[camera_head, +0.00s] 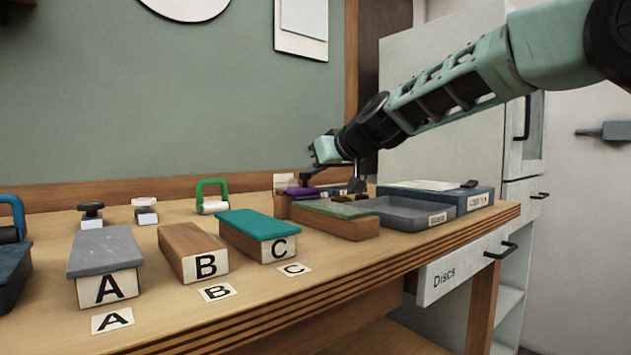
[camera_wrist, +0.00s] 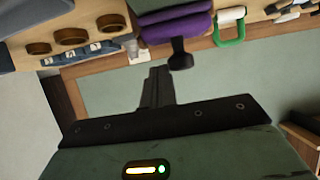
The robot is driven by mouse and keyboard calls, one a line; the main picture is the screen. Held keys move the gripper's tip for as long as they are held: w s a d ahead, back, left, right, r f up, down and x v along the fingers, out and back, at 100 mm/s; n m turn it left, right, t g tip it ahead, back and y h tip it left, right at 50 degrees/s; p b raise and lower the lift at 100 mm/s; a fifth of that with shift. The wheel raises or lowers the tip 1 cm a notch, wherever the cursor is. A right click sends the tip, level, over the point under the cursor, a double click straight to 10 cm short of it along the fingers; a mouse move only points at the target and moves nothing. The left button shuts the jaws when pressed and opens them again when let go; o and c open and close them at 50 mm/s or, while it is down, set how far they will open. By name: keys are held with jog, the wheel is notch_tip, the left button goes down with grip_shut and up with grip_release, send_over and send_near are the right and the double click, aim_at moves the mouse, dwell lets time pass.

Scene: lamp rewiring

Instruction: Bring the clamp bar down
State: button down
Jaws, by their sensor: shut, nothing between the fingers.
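A purple padded piece (camera_head: 302,192) sits at the back of the table; in the wrist view it appears as two purple layers (camera_wrist: 175,28). A black knob-ended part (camera_wrist: 180,55) juts from beside it and also shows in the head view (camera_head: 305,180). I cannot tell for sure which of these is the clamp bar. In the wrist view my gripper's fingers (camera_wrist: 155,75) are together and empty, beside the black knob. Whether they touch it is unclear.
A holder with brown round cups (camera_wrist: 72,37) is close by. A grey tray (camera_head: 405,214) and a blue box (camera_head: 478,200) stand at the right. Blocks A (camera_head: 107,287), B (camera_head: 205,266) and C (camera_head: 280,249) and a green-handled tool (camera_head: 212,185) are at the left.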

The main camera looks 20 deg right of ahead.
jog(key=shift+s+d+f+b, duration=0.15)
jog(key=shift+s+f+b, duration=0.35)
jog(key=shift+b, duration=0.95)
jog(key=shift+s+d+f+b, duration=0.1)
jog(key=shift+s+f+b, duration=0.3)
jog(key=shift+b, duration=1.05)
jog(key=shift+f, duration=0.25)
notch_tip(320, 180, up, 5)
jog(key=p, duration=0.4)
jog(key=shift+f, duration=0.1)
jog(key=s+f+b, duration=0.1)
jog(key=s, duration=0.1)
jog(key=s+d+f+b, duration=0.1)
jog(key=s, duration=0.2)
jog(key=s+d+f+b, duration=0.1)
jog(key=s, duration=0.2)
jog(key=shift+d+f, duration=0.25)
jog(key=shift+f, duration=0.15)
jog(key=shift+s+d+f, duration=0.1)
jog(key=shift+s+d, duration=0.1)
jog(key=shift+s, duration=0.3)
